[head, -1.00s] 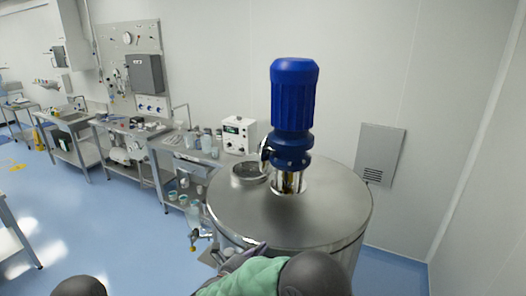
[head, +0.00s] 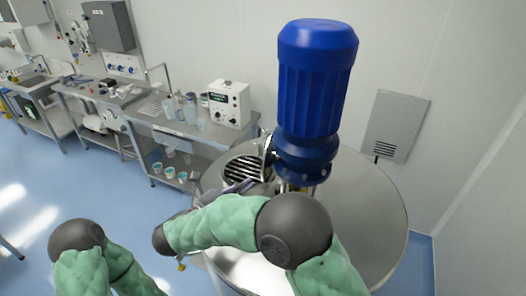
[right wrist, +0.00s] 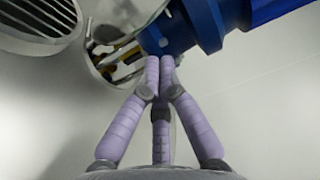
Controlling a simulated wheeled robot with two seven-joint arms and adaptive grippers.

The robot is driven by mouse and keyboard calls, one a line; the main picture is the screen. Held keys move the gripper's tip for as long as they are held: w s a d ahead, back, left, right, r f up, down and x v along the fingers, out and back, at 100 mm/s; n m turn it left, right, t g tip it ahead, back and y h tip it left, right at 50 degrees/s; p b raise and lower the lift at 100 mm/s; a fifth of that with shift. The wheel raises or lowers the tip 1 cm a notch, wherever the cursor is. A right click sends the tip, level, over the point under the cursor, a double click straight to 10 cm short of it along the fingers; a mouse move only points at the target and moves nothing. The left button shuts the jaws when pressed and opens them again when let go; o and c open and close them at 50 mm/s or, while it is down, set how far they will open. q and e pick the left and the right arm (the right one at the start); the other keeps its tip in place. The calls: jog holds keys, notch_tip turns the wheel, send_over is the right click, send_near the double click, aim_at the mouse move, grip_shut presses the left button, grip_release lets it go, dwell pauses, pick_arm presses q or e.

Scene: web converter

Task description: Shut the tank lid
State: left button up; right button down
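The steel tank (head: 375,225) stands at the right centre in the head view, with a blue motor (head: 315,95) upright on its top. A round opening with a dark grille (head: 240,170) is left of the motor. The grille also shows in the right wrist view (right wrist: 38,22). A shiny rounded metal part (head: 268,147) stands between grille and motor; it may be the raised lid. My right gripper (head: 240,186) is beside the grille, partly hidden by my arm. In the wrist view its purple fingers (right wrist: 160,62) are drawn together, with nothing visible between them. My left gripper is out of view.
A steel bench (head: 180,125) with a white instrument box (head: 229,103), bottles and cups stands behind and left of the tank. A grey vented panel (head: 396,125) is on the wall at the right. Blue floor (head: 40,190) is clear at the left.

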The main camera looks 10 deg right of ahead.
aim_at(276, 163)
jog(key=p+x, duration=0.3)
jog(key=x, duration=0.6)
jog(key=shift+r, duration=0.1)
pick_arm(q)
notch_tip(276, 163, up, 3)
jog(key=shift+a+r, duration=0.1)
pick_arm(e)
jog(key=shift+w+d, duration=0.15)
jog(key=shift+d, duration=0.2)
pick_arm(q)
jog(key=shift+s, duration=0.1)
pick_arm(e)
jog(key=shift+w, duration=0.1)
